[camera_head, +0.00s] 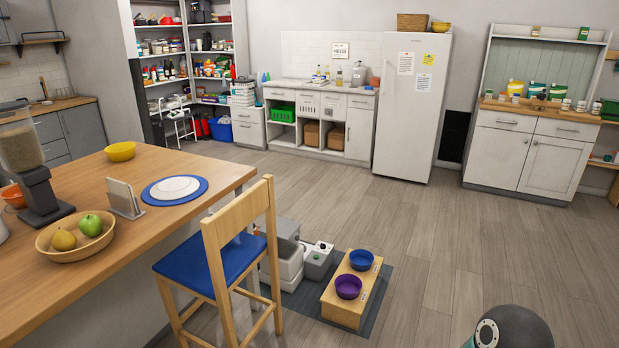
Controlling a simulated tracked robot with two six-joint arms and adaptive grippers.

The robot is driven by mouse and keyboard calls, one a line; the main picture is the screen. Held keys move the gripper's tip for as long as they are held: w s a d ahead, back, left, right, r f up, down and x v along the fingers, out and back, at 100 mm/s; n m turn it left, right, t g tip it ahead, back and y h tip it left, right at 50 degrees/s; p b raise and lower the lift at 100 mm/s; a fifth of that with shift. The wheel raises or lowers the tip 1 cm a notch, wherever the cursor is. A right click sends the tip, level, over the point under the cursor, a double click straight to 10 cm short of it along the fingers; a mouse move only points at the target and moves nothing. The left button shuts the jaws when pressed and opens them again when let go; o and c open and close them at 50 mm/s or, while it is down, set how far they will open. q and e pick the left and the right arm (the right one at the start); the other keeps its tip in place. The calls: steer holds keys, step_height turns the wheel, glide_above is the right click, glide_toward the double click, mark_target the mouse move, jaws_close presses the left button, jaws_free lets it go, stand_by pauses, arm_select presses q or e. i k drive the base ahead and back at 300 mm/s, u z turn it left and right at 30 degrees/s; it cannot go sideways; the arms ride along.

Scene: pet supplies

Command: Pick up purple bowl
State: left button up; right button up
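A purple bowl (348,287) sits in the near opening of a low wooden feeder stand (343,311) on the floor. A blue bowl (361,259) sits in the same stand, just behind it. The stand rests on a dark mat (379,297). Part of my own body shows at the bottom right edge, but neither gripper is in view. Nothing is seen touching the purple bowl.
A wooden chair with a blue seat (216,264) stands left of the feeder, beside a wooden table (130,235).

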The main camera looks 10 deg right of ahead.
mark_target(347, 285)
steer(key=z, duration=0.25)
steer(key=i, duration=1.5)
steer(key=z, duration=0.6)
steer(key=i, duration=1.05)
steer(key=z, duration=0.2)
